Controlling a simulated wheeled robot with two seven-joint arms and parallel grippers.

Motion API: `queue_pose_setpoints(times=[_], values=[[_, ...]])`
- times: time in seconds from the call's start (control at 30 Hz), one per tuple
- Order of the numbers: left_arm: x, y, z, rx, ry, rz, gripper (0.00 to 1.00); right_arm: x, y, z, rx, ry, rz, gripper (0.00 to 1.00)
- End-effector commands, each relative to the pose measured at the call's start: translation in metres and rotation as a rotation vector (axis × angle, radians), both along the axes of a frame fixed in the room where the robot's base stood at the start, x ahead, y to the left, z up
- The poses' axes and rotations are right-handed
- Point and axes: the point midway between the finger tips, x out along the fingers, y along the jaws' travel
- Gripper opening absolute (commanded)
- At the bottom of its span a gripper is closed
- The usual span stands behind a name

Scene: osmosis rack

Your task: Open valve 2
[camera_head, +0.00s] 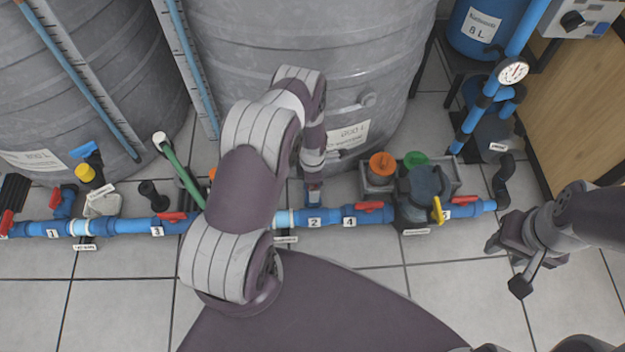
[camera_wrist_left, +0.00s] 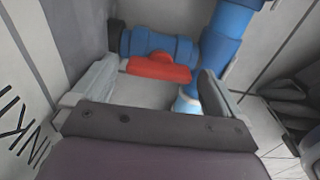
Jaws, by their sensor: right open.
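The "2" label (camera_head: 314,222) sits on the blue pipe, with a short blue upright branch (camera_head: 314,194) just above it. My left arm reaches down over this branch in the head view and hides much of it. In the left wrist view, a blue valve (camera_wrist_left: 158,45) has a red handle (camera_wrist_left: 158,68) lying roughly along its body. My left gripper (camera_wrist_left: 157,74) is open, with one finger on each side of the handle and a visible gap at the left finger. Contact at the right finger is unclear. My right gripper (camera_head: 515,252) is open and empty, right of the pipe.
Valves with red handles, labelled 1 (camera_head: 53,233), 3 (camera_head: 157,231) and 4 (camera_head: 349,222), line the same blue pipe. Large grey tanks (camera_head: 300,50) stand behind. A pump (camera_head: 425,190) with a yellow handle sits right of valve 4. Tiled floor (camera_head: 120,310) in front is clear.

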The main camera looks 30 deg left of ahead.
Motion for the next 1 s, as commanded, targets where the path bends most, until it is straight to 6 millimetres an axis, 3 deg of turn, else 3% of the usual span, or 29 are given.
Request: queue_pose_setpoints(times=[0.17, 0.4, 0.6, 1.0], values=[[0.001, 0.000, 0.017, 0.000, -0.002, -0.001, 1.00, 0.000, 0.000, 0.012, 0.000, 0.000, 0.000, 0.43], [0.001, 0.000, 0.085, 0.001, -0.003, 0.000, 1.00, 0.000, 0.000, 0.053, 0.000, 0.000, 0.000, 0.43], [0.000, 0.000, 0.120, 0.000, 0.000, 0.000, 1.00, 0.000, 0.000, 0.071, 0.000, 0.000, 0.000, 0.43], [0.000, 0.000, 0.127, 0.000, 0.000, 0.000, 1.00, 0.000, 0.000, 0.072, 0.000, 0.000, 0.000, 0.43]])
